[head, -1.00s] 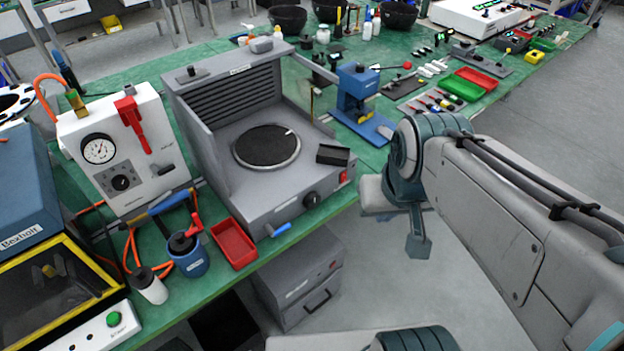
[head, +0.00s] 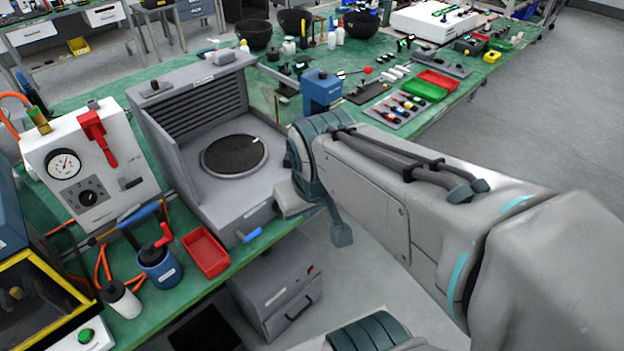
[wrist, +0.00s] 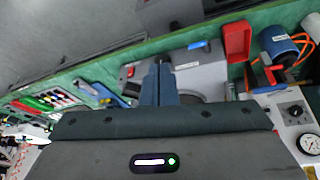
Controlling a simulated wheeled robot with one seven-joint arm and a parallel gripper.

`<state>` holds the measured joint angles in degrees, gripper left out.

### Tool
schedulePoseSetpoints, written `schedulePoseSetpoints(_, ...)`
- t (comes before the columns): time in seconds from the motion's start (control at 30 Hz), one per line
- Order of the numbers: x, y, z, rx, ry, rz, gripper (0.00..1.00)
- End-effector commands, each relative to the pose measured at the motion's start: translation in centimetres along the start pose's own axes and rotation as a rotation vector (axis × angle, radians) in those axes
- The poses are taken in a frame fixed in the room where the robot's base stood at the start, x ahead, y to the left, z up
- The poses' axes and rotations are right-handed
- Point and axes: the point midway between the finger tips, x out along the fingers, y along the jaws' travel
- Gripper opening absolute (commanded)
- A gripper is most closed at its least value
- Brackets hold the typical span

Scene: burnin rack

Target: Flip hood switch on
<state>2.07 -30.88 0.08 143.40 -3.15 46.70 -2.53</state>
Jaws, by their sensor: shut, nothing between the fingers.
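The hood (head: 228,205) is a grey open-fronted box with a louvred back and a dark round plate. In the head view my arm covers the right end of its front panel, so the switch and knob are hidden there. In the wrist view, turned roughly upside down, the front panel (wrist: 207,74) lies beyond my gripper (wrist: 160,66). A small red patch that looks like the red switch (wrist: 130,71) shows just left of the fingertips. The fingers are shut and empty. I cannot tell the switch's position or whether the fingers touch the panel.
A red tray (head: 205,252), a blue canister (head: 159,267) and a white gauge box (head: 88,170) stand left of the hood. A blue press (head: 321,90) stands behind my arm. A grey cabinet (head: 280,300) is under the bench. Open floor lies in front of the bench.

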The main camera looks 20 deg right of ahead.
Motion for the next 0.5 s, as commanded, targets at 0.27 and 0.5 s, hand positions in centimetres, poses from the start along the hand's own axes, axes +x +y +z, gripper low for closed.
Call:
schedulePoseSetpoints(0.27, 8.6, 9.5, -5.4, -0.299, 0.230, 0.286, 0.00)
schedulePoseSetpoints(0.5, 14.8, 16.1, -8.5, -0.699, 0.402, 0.487, 0.00)
